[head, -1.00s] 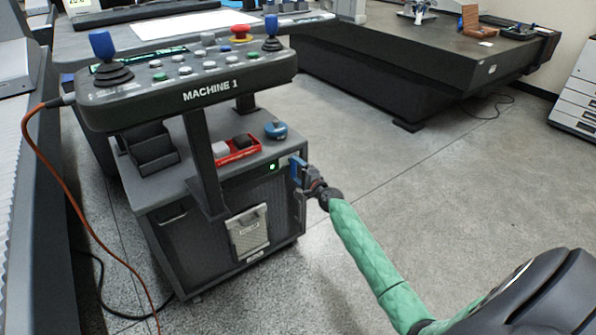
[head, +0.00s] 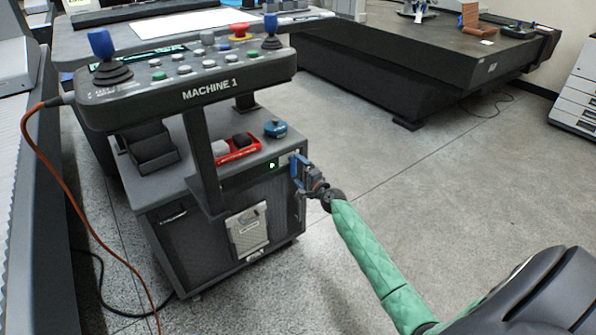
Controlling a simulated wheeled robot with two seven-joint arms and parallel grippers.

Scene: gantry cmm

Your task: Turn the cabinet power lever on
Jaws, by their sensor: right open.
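The dark grey cabinet (head: 180,240) stands below the MACHINE 1 control panel (head: 205,90). A small green light (head: 272,166) glows near the top right of its front. My right gripper (head: 299,170) is at the cabinet's right front edge, close to the light. It is open, with blue fingers pointing at the cabinet. The power lever cannot be made out; it may be hidden behind the gripper. Whether the fingers touch anything is too small to tell. My left gripper is not in view.
A red tray (head: 238,150) with dark items and a blue round object (head: 275,129) sit on the cabinet top. The panel carries joysticks, buttons and a red emergency stop (head: 240,30). An orange cable (head: 62,180) hangs at left. The floor (head: 430,200) at right is clear.

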